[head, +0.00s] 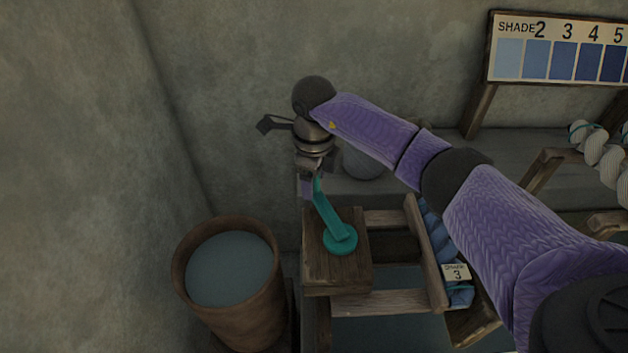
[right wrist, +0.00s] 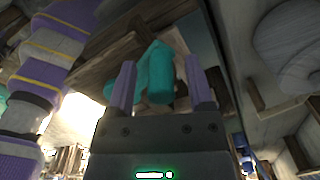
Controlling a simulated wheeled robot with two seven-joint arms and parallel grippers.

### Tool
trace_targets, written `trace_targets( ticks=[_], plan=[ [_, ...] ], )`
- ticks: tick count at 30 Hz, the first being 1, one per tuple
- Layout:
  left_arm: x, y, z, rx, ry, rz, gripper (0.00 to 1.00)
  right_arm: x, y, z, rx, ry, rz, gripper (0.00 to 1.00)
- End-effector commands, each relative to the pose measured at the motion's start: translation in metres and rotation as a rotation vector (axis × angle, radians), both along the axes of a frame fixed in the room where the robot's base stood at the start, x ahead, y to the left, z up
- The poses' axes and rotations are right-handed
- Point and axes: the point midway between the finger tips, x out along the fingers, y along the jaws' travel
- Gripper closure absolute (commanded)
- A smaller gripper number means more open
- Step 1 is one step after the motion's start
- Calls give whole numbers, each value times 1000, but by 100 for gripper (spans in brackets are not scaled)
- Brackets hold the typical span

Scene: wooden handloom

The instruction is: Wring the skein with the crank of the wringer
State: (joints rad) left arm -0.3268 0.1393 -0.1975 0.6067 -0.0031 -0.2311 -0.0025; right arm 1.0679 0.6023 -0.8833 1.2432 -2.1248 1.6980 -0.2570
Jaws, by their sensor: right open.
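The teal crank (head: 328,216) is on the wooden block of the wringer (head: 335,276), its arm slanting up and left from a round hub. My right gripper (head: 312,187) points down at the crank's upper end. In the right wrist view its two purple fingers (right wrist: 161,88) stand apart, one on each side of the teal crank handle (right wrist: 161,75), with no clear grip on it. The blue skein (head: 432,232) lies behind a wooden rail right of the crank, partly hidden by the rail and my arm. Its tag (head: 457,272) reads shade 3. My left gripper is not in the head view.
A wooden tub of bluish liquid (head: 229,268) stands left of the wringer. A grey rounded vessel (head: 363,163) is behind my right forearm. A shade board (head: 557,50) stands at the back right, above white skeins (head: 603,155). The wall is close behind.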

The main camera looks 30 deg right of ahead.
Motion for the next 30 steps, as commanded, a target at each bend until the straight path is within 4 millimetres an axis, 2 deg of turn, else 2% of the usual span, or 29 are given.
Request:
trace_targets(
  ticks=[3, 8, 17, 30],
  plan=[
    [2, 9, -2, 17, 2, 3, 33, 0, 0, -4, 1, -1, 0, 33],
    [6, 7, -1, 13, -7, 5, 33, 0, 0, -3, 1, -1, 0, 35],
    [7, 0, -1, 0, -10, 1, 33, 0, 0, -1, 1, -2, 0, 99],
    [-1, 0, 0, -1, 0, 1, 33, 0, 0, -1, 1, -2, -1, 100]
  ],
)
